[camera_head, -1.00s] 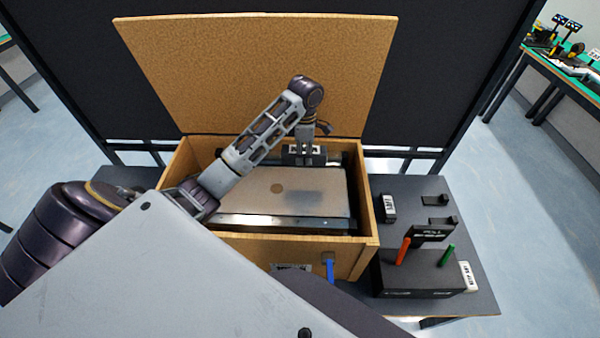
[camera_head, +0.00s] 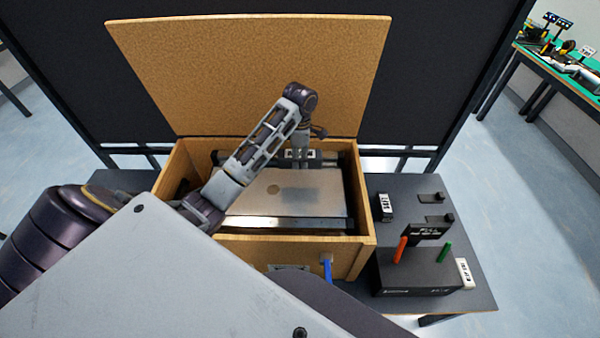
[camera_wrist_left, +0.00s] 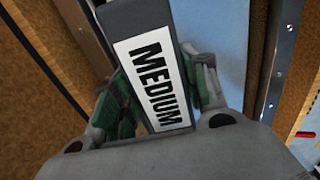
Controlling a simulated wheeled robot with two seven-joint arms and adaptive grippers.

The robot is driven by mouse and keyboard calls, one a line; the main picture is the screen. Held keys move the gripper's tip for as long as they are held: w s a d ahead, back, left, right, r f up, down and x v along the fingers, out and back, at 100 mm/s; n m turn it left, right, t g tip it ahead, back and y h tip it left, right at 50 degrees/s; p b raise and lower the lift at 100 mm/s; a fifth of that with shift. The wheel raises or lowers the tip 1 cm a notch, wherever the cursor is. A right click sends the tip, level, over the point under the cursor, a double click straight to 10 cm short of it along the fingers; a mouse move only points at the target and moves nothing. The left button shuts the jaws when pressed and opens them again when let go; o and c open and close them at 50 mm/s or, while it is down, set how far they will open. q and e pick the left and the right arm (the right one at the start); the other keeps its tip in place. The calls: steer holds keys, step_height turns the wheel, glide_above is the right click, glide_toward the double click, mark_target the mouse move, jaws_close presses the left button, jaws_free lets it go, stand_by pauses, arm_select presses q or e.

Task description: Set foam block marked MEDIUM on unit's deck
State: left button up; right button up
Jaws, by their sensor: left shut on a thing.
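My left gripper (camera_head: 299,158) is shut on the dark foam block with the white MEDIUM label. In the left wrist view the fingers of my left gripper (camera_wrist_left: 163,85) press both sides of the foam block (camera_wrist_left: 155,80), its label facing the camera. The unit stands inside an open wooden box, with a flat greyish deck (camera_head: 285,192) and metal side rails. In the head view the gripper points down at the deck's far edge; the block is small there, and I cannot tell whether it touches the unit. My right gripper is not in view.
The wooden box (camera_head: 361,215) has walls around the unit and a raised lid (camera_head: 250,75) behind. Right of it, the dark table (camera_head: 470,225) holds a small labelled block (camera_head: 385,204) and a black box (camera_head: 415,278) with red and green sticks.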

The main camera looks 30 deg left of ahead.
mark_target(300, 153)
arm_select(q)
step_height(300, 153, down, 4)
steer(key=shift+r+b, duration=0.25)
steer(key=shift+b, duration=0.15)
steer(key=shift+f, duration=0.35)
steer(key=shift+f+p, duration=0.4)
steer(key=shift+f, duration=1.5)
steer(key=shift+f, duration=0.1)
steer(key=o, duration=1)
steer(key=shift+o, duration=0.2)
steer(key=shift+r, duration=6.1)
